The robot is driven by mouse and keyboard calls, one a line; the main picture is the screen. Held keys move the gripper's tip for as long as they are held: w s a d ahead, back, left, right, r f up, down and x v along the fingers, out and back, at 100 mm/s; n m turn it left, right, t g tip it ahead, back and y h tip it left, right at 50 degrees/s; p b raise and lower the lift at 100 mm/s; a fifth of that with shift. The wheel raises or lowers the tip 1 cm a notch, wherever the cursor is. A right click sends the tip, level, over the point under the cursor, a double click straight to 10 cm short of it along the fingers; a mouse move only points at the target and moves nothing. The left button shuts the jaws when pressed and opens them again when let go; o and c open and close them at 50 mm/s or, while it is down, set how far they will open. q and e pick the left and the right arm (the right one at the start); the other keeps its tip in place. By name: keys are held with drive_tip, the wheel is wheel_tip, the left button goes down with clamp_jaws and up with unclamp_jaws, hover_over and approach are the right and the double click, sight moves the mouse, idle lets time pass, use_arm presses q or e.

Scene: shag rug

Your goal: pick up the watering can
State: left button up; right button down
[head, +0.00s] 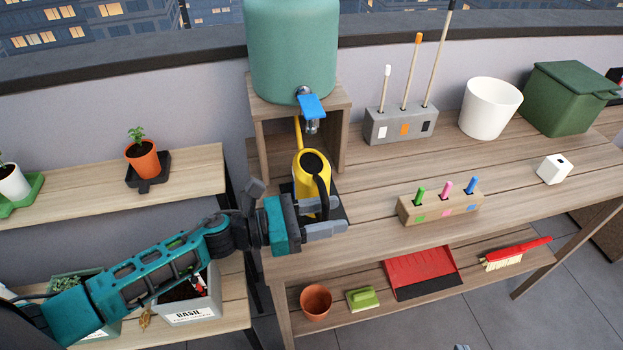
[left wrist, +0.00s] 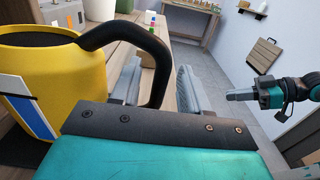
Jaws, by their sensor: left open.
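The yellow watering can (head: 312,172) with a black handle stands upright on a dark tray (head: 340,214), under the blue-levered tap of the green water tank. Its spout rises towards the tap. My left gripper (head: 332,217) is open at the front of the can. In the left wrist view, the can (left wrist: 60,80) fills the left side, and its black handle (left wrist: 155,75) comes down between the two grey fingers, with a gap to the right finger. The lower end of the handle is hidden behind the gripper body. My right gripper (left wrist: 243,96) is far from the can.
The green tank (head: 292,45) stands on a wooden stand (head: 343,105) behind the can. A wooden block with coloured markers (head: 440,206), a grey tool holder (head: 400,125) and a white pot (head: 490,108) are to the right. The bench between them is clear.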

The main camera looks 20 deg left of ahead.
use_arm(q)
drive_tip(key=shift+x, duration=0.8)
drive_tip(key=shift+c, duration=0.3)
clamp_jaws()
idle(0.4)
drive_tip(key=shift+w+r, duration=0.1)
drive_tip(key=shift+r, duration=0.05)
